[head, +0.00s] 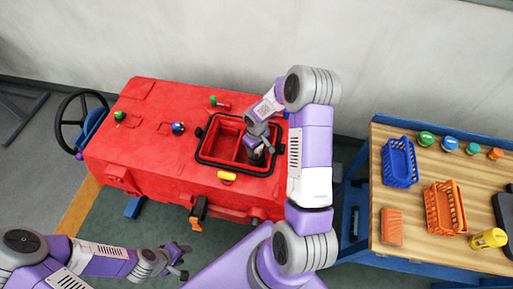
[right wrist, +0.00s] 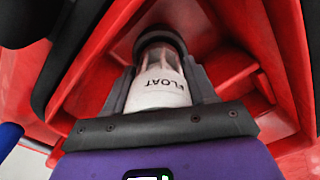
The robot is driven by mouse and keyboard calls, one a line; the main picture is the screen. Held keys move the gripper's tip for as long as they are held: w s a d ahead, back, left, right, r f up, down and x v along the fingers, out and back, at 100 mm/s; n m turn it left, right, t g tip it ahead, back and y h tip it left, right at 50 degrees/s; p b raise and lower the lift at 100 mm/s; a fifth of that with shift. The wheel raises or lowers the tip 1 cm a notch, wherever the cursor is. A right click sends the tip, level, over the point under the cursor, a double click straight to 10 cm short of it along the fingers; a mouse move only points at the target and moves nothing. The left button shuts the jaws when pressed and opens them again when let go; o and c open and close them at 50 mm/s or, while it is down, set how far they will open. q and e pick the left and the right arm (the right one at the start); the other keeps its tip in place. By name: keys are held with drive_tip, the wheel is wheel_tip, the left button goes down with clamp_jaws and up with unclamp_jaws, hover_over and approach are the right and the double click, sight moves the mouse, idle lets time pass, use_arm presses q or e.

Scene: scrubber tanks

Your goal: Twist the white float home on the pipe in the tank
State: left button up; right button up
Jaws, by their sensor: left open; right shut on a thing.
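The white float (right wrist: 158,85), marked FLOAT, shows in the right wrist view between the fingers of my right gripper (right wrist: 160,95). A dark round collar sits at its far end; whether the float is fully seated on the pipe cannot be told. The red tank (head: 222,135) with a black rim is open in the head view, and its red walls surround the float in the wrist view. My right gripper (head: 257,150) reaches down into the tank and is shut on the float. My left gripper (head: 180,260) is open and empty, low at the left, in front of the red machine.
The red machine (head: 150,150) carries a yellow handle (head: 227,176), a blue knob (head: 178,128) and green knobs. A steering wheel (head: 82,118) stands at its left. A wooden table (head: 430,215) at the right holds a blue basket (head: 399,162), an orange basket (head: 444,208) and several small items.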

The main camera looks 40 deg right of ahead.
drive_tip(key=shift+f, duration=0.1)
drive_tip(key=shift+f+b, duration=0.35)
drive_tip(key=shift+b, duration=0.1)
drive_tip(key=shift+f, duration=0.1)
idle(0.5)
drive_tip(key=shift+f+m+b, duration=0.1)
drive_tip(key=shift+m+b, duration=0.55)
drive_tip(key=shift+m, duration=0.45)
drive_tip(key=shift+m+b, duration=0.3)
